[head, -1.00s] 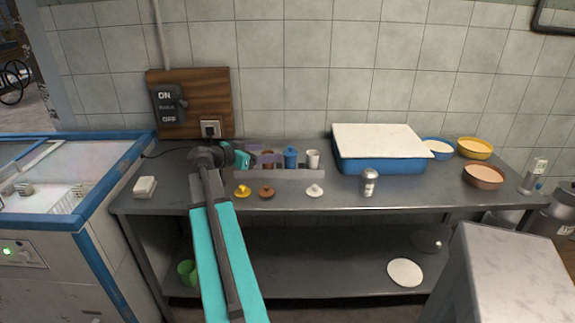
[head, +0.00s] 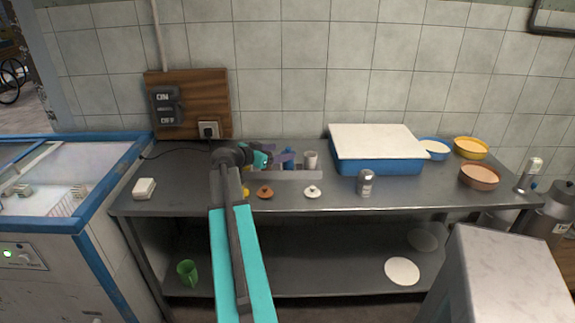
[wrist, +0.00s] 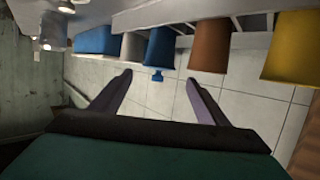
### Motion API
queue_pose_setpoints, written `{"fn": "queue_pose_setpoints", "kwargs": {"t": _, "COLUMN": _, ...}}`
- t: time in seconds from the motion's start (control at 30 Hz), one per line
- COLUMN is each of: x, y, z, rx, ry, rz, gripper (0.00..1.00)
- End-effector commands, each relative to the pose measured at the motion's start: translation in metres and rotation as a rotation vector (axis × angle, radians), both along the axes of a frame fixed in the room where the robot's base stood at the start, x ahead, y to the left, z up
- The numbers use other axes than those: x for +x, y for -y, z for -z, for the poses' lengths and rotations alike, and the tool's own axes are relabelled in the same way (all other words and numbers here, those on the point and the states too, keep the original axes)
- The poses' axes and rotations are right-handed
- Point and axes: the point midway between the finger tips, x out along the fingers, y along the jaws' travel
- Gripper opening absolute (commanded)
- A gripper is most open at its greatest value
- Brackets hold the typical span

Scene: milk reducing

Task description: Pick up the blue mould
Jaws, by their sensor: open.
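The blue mould (wrist: 160,48) stands in the wrist view between a white mould (wrist: 132,47) and a brown mould (wrist: 210,46); a small blue knob shows at its near end. My gripper (wrist: 159,78) is open and empty, its two purple fingers pointing at the blue mould, which is lined up with the gap between them. I cannot tell whether the fingertips reach past it. In the head view my gripper (head: 284,159) is at the row of moulds and partly hides the blue mould (head: 289,151). The white mould (head: 310,160) stands just right of it.
A yellow mould (wrist: 292,46) is at the right of the wrist view. Brown (head: 265,192) and white (head: 313,192) lids lie in front. A blue tray (head: 380,167) and a metal shaker (head: 365,183) are to the right. The tiled wall is close behind.

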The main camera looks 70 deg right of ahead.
Motion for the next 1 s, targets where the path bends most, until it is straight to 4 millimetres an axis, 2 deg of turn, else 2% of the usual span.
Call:
{"fn": "queue_pose_setpoints", "kwargs": {"t": 0.27, "x": -0.001, "y": 0.002, "z": 0.000, "rx": 0.000, "ry": -0.001, "rz": 0.000, "gripper": 0.69}}
{"fn": "queue_pose_setpoints", "kwargs": {"t": 0.73, "x": -0.019, "y": 0.041, "z": 0.014, "rx": 0.001, "ry": -0.002, "rz": -0.001, "gripper": 0.69}}
{"fn": "queue_pose_setpoints", "kwargs": {"t": 1.0, "x": -0.021, "y": 0.043, "z": 0.017, "rx": 0.000, "ry": 0.000, "rz": -0.002, "gripper": 0.69}}
